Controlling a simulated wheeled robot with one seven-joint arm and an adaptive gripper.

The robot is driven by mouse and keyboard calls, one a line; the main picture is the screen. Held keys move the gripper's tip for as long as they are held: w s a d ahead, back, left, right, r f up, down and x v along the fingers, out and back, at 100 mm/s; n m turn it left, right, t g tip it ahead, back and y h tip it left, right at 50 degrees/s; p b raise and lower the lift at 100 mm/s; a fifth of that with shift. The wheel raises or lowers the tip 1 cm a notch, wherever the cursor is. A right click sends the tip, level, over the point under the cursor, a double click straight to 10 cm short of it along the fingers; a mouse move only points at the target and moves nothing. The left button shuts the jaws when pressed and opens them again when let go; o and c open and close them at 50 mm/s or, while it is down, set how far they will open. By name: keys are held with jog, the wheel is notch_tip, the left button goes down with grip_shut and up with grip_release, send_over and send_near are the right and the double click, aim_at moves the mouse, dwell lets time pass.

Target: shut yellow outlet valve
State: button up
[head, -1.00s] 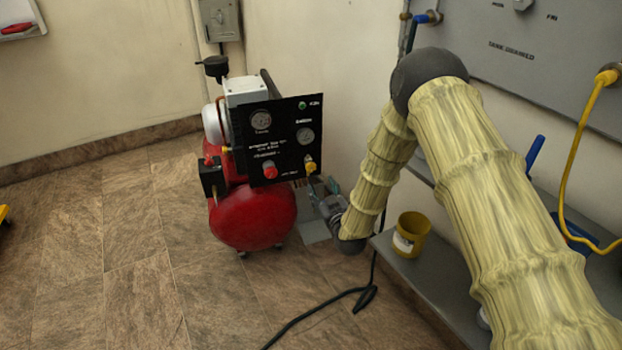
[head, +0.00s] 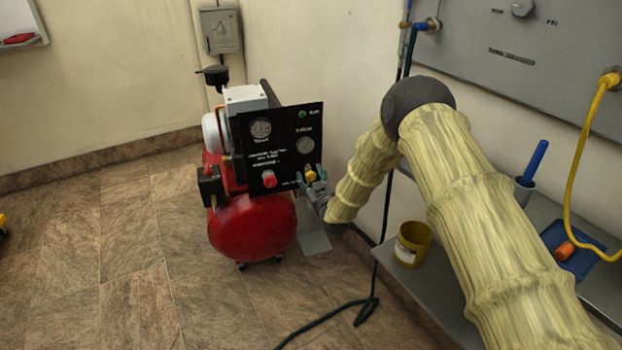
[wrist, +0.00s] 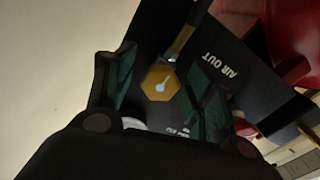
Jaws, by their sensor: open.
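The yellow outlet valve (head: 310,176) sits at the lower right of the black panel (head: 278,140) on the red compressor (head: 252,226). In the wrist view the valve shows as a yellow hexagonal knob (wrist: 161,83) with a white mark, near the "AIR OUT" lettering. My gripper (head: 311,179) is at the panel's lower right corner, at the valve. In the wrist view its two fingers (wrist: 160,88) are apart, one on each side of the knob. I cannot tell whether either finger touches it.
A red knob (head: 269,179) is left of the valve on the same panel. A yellow cup (head: 412,244) and a blue tray (head: 580,250) are on the grey shelf at the right. A black cable (head: 330,312) lies on the floor.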

jog(key=shift+w, duration=0.2)
jog(key=c, duration=1)
jog(key=shift+m, duration=1.6)
jog(key=shift+a, duration=0.1)
jog(key=o, duration=1)
jog(key=shift+s, duration=0.15)
jog(key=v, duration=1.1)
jog(key=shift+s, duration=0.35)
